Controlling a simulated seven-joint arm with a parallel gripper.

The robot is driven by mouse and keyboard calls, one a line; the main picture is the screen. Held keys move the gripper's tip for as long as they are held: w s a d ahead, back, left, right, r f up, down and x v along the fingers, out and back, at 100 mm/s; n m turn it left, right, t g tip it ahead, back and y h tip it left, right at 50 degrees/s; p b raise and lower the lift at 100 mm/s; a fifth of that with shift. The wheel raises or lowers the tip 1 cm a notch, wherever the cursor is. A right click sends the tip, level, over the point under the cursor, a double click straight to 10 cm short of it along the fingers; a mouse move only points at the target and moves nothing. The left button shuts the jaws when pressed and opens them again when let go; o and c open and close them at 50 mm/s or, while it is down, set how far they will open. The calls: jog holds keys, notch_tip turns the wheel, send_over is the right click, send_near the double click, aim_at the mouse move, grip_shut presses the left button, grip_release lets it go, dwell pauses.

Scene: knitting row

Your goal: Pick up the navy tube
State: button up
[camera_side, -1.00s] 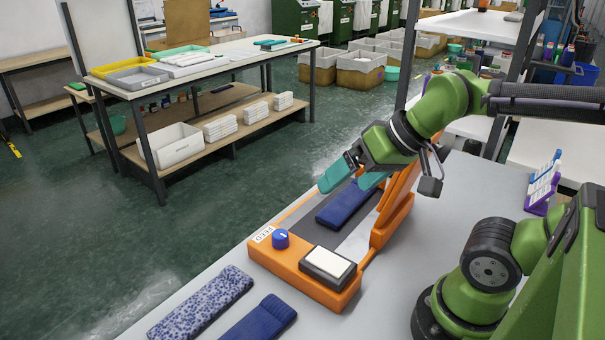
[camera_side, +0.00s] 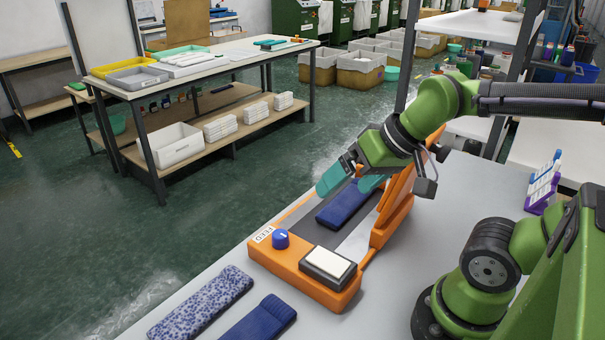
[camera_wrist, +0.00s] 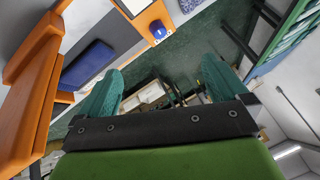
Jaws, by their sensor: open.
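A navy tube (camera_side: 345,203) lies flat on the dark bed of the orange feeder (camera_side: 300,270). It also shows at the upper left of the wrist view (camera_wrist: 88,65). My gripper (camera_side: 350,181), with teal fingers, is above the far part of the feeder. Its fingers are apart, with nothing between them in the wrist view (camera_wrist: 165,85). The tube is outside the fingers, to their left in that view. A second navy tube (camera_side: 260,322) lies on the grey table at the front, next to a speckled blue and white tube (camera_side: 203,303).
The feeder has a blue knob (camera_side: 281,239), a white pad (camera_side: 327,262) and an upright orange side (camera_side: 395,215) close to my gripper. A purple rack (camera_side: 543,185) stands at the right. The grey table (camera_side: 455,205) is bare between them.

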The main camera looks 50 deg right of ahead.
notch_tip(320, 180, down, 3)
jog(key=w+a+n+g, duration=0.2)
jog(key=w, duration=0.1)
jog(key=n+g+y, duration=0.3)
jog(key=n+g, duration=0.2)
jog(key=n, duration=1.5)
send_over(247, 339)
notch_tip(247, 339, down, 15)
jog(key=shift+r, duration=0.2)
jog(key=shift+w+x, duration=0.2)
jog(key=shift+x, duration=1.25)
jog(key=shift+w+x, duration=0.2)
jog(key=shift+x, duration=1.25)
jog(key=shift+c, duration=0.5)
jog(key=c, duration=0.9)
